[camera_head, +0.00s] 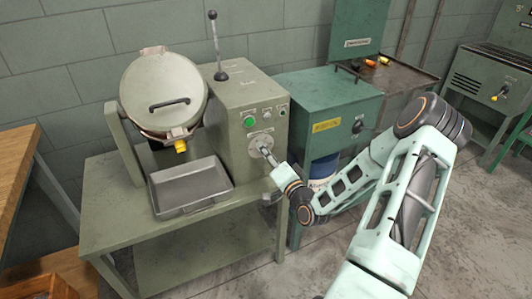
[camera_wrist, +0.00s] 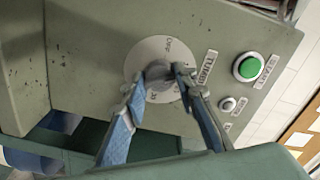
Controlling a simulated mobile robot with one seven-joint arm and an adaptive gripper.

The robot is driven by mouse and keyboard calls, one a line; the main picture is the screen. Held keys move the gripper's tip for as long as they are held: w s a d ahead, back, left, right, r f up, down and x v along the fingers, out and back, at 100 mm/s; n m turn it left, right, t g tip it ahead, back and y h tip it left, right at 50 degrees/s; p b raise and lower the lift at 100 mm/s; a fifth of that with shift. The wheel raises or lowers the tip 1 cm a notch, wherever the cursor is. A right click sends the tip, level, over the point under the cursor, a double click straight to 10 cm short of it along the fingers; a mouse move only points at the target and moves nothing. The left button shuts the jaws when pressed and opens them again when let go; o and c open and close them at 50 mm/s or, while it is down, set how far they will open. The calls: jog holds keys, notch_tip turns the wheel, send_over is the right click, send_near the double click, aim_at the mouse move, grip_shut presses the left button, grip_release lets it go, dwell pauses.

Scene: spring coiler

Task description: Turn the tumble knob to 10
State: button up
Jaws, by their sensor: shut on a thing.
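The tumble knob sits on a round pale dial plate (camera_wrist: 141,54) on the front of the green-grey machine. In the wrist view the plate carries a ring of markings and a label beside it that seems to read "TUMBLE". My gripper (camera_wrist: 168,78) reaches the dial with a finger on each side of the knob and is shut on it. In the head view my gripper (camera_head: 264,149) meets the dial plate (camera_head: 257,140) from the front right. The fingers hide most of the knob, so I cannot tell which number it points to.
A green button (camera_wrist: 248,67) and a small pale button (camera_wrist: 227,104) sit beside the dial. A lidded drum (camera_head: 165,90) and a metal tray (camera_head: 188,187) stand left of the machine's control box. A green cabinet (camera_head: 322,100) stands close on the right.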

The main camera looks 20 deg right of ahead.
dwell(0.3)
jog(key=o, duration=1.2)
jog(key=shift+c, duration=0.2)
jog(key=s, duration=1.2)
jog(key=shift+d, duration=0.2)
